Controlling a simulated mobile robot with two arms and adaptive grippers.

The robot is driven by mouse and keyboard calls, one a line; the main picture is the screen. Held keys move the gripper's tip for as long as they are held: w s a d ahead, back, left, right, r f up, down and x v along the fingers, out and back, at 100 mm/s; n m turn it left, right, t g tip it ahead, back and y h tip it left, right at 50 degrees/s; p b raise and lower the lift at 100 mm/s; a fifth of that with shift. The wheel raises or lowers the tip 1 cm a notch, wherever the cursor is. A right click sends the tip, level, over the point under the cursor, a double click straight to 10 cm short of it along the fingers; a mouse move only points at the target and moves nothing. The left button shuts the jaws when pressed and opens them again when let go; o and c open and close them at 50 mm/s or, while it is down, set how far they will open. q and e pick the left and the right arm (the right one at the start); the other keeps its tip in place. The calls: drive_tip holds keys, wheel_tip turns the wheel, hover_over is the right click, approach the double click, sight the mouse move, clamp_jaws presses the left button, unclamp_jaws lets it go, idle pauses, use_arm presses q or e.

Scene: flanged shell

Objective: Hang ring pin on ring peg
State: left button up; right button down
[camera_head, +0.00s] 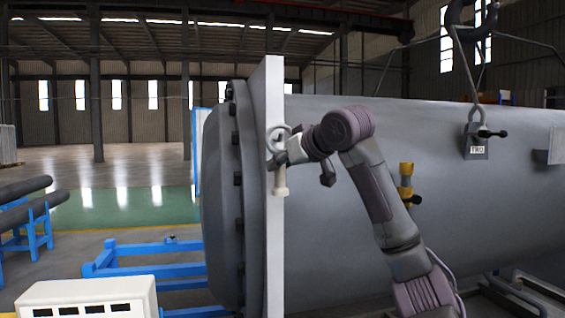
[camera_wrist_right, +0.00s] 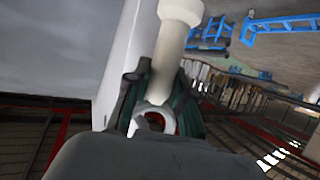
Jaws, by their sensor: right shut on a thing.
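The ring pin (camera_head: 280,180) is off-white, with a ring at its top and a shaft that ends in a wider knob. It hangs roughly upright in front of the pale flange plate's edge. My right gripper (camera_head: 277,152) is shut on it just below the ring. In the right wrist view, the ring pin (camera_wrist_right: 166,62) runs between the dark green fingers of my right gripper (camera_wrist_right: 158,100), with the ring on the near side. I cannot tell whether the pin touches the plate. I cannot make out the ring peg for certain. My left gripper is not in view.
The pale flange plate (camera_head: 274,235) stands at the end of a large grey shell (camera_head: 500,210). A hook and sling hold a lug (camera_head: 475,146) at upper right. A yellow-and-black fitting (camera_head: 405,182) is behind my arm. Blue stands (camera_head: 130,262) and a white box (camera_head: 88,297) are at lower left.

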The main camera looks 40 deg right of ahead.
drive_tip(key=shift+w+d, duration=0.3)
drive_tip(key=shift+w, duration=0.2)
drive_tip(key=shift+w+d+f, duration=0.35)
drive_tip(key=shift+w+f, duration=0.3)
drive_tip(key=shift+f, duration=0.2)
drive_tip(key=c, duration=0.9)
unclamp_jaws()
drive_tip(key=v, duration=1.2)
